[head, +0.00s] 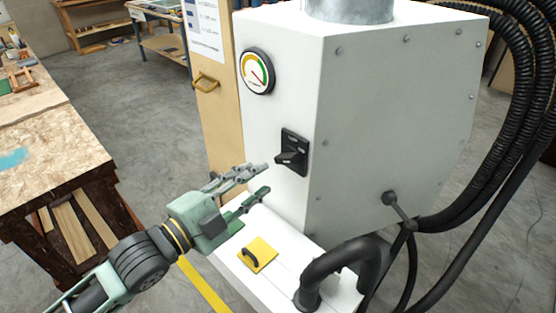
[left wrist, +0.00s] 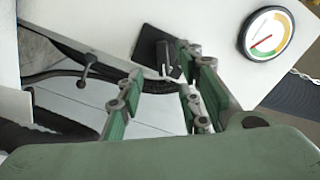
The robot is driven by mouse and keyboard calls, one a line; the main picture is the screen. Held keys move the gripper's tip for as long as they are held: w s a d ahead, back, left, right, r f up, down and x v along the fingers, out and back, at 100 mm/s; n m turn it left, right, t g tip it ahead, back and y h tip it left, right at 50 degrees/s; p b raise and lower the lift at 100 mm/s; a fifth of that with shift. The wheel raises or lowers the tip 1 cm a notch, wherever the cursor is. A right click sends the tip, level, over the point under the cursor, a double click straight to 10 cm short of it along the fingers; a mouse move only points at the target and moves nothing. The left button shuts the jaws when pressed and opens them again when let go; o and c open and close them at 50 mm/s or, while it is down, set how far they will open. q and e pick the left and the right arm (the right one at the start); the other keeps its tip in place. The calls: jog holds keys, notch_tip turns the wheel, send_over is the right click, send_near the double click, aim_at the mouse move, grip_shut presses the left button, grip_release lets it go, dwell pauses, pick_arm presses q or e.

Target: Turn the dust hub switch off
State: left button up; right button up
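The dust hub (head: 290,110) is a large white cabinet in the middle of the head view. Its black switch (head: 292,153) sits on the front face below a round gauge, with a handle that sticks out to the lower left. The switch also shows in the left wrist view (left wrist: 158,52), partly hidden behind a finger. My left gripper (head: 268,178) is open and empty, its fingers pointing toward the switch from the lower left. In the head view a small gap shows between the fingertips and the handle. My right gripper is in neither view.
The gauge (head: 257,72) has a red needle and a green and yellow scale. A yellow pad with a black handle (head: 257,254) lies on the white ledge below the gripper. Black hoses (head: 540,110) hang at the right. A wooden workbench (head: 50,150) stands at the left.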

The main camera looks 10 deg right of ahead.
aim_at(281, 162)
pick_arm(q)
jog(key=x, duration=0.2)
jog(key=p+x, duration=0.1)
jog(key=x, duration=0.2)
jog(key=p+x, duration=0.1)
jog(key=x, duration=0.2)
jog(key=shift+r, duration=0.3)
jog(key=shift+c, duration=0.5)
grip_shut()
